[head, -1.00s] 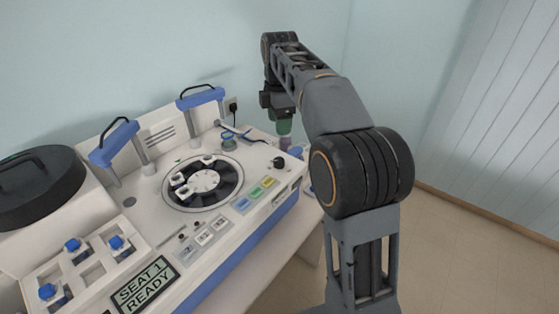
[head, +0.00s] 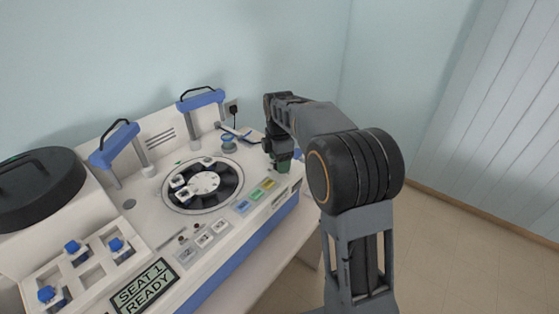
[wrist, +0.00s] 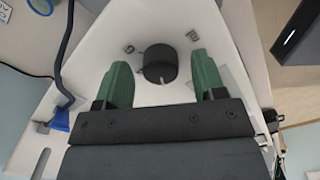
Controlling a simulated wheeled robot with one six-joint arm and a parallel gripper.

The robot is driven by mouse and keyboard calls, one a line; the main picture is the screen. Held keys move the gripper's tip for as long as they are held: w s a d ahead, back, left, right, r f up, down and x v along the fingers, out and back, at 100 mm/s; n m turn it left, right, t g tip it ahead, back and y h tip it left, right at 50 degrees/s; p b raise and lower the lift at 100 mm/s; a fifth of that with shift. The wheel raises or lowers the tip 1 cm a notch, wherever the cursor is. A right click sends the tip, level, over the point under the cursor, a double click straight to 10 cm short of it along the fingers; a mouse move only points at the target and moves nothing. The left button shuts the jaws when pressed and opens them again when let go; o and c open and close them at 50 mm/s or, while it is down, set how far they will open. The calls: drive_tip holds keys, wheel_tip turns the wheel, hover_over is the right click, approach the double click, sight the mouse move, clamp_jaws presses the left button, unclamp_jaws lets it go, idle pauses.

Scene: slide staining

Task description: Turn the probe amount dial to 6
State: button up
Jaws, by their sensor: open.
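The dial (wrist: 160,64) is a round black knob with a light pointer mark on a white panel in the wrist view. Small printed marks sit around it, too small to read surely. My gripper (wrist: 162,80) is open, with its two green fingers on either side of the dial and gaps between them and the knob. In the head view my gripper (head: 283,166) hangs over the right end of the machine (head: 150,209) and hides the dial there.
Coloured buttons (head: 256,195) lie left of my gripper, and a round carousel (head: 203,184) is further left. A blue cable (wrist: 66,50) runs along the left in the wrist view. Two blue-handled posts (head: 201,98) stand at the back.

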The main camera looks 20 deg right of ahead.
drive_tip(key=shift+f, duration=0.25)
drive_tip(key=shift+c, duration=0.2)
drive_tip(key=c, duration=0.9)
